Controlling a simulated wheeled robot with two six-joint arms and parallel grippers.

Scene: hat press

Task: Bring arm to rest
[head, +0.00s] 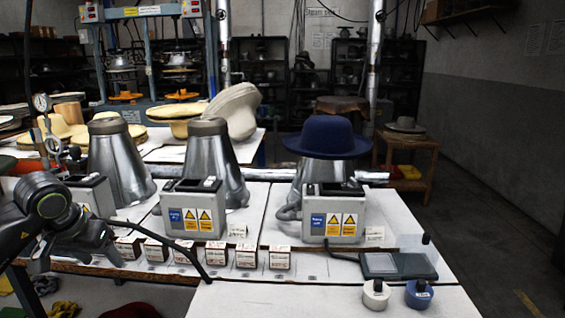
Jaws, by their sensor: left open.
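My left arm comes in from the left edge, and its dark gripper (80,252) hangs low over the left front of the white bench (230,299). The gripper is open, and I see nothing between its fingers. It is in front of the leftmost grey control box (93,194) and partly hides it. A dark blue felt hat (327,137) sits brim down on the rightmost metal hat form (318,178), well to the right of the gripper. My right gripper is not in view.
Two bare metal forms (117,160) (216,157) stand left of the hat. Several small labelled boxes (246,257) line the bench front. A dark flat device (398,265) and two bottles (376,294) (419,293) stand at the right front. A black cable crosses near the gripper.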

